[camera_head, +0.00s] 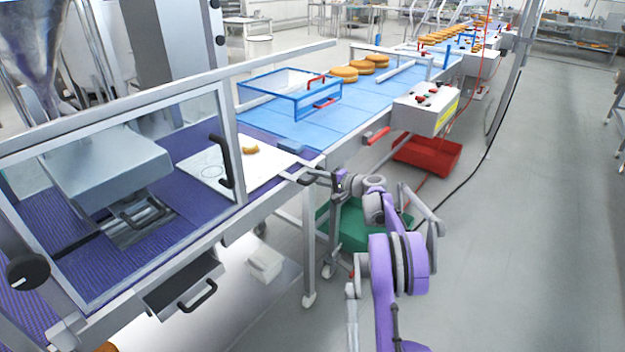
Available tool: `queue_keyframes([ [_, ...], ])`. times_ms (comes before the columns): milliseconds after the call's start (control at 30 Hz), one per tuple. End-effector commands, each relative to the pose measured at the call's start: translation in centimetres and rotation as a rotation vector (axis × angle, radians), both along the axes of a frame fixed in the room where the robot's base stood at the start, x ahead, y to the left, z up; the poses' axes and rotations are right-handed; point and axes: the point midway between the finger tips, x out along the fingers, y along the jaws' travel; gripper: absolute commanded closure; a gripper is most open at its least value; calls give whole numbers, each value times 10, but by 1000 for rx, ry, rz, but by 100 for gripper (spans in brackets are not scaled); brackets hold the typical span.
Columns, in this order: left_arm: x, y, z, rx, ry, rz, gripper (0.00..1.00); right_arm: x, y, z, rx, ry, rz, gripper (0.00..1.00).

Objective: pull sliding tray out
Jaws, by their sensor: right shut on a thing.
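The sliding tray (255,172) looks like a flat white plate with a round outline, lying across the purple belt beside the clear guard. A small orange piece (250,150) lies on it. My right gripper (309,177) is at the tray's right end, by the near edge of the conveyor frame, and is shut on the tray there. The exact grip is small and partly hidden by the dark fingers. My left gripper is not in view.
A clear guard with a black handle (226,162) stands left of the tray. A dark drawer (182,284) hangs below. A blue-framed box (290,94) and orange rounds (344,73) are beyond. A green bin (355,232) is under my arm; floor is clear at right.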

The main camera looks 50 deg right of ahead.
Motion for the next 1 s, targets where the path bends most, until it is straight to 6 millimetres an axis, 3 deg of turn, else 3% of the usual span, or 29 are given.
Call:
queue_keyframes([
  [300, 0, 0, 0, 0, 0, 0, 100, -1, -5, 2, -1, -4, -12, 100],
  [333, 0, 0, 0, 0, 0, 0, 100, -1, -5, 2, -1, -4, -12, 72],
  [467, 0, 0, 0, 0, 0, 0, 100, -1, -4, 2, -1, -3, -10, 49],
  [800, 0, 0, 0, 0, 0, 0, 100, -3, -3, 2, 0, -2, -7, 48],
  [1000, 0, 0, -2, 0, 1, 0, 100, -30, -6, 8, -1, -2, -10, 48],
])
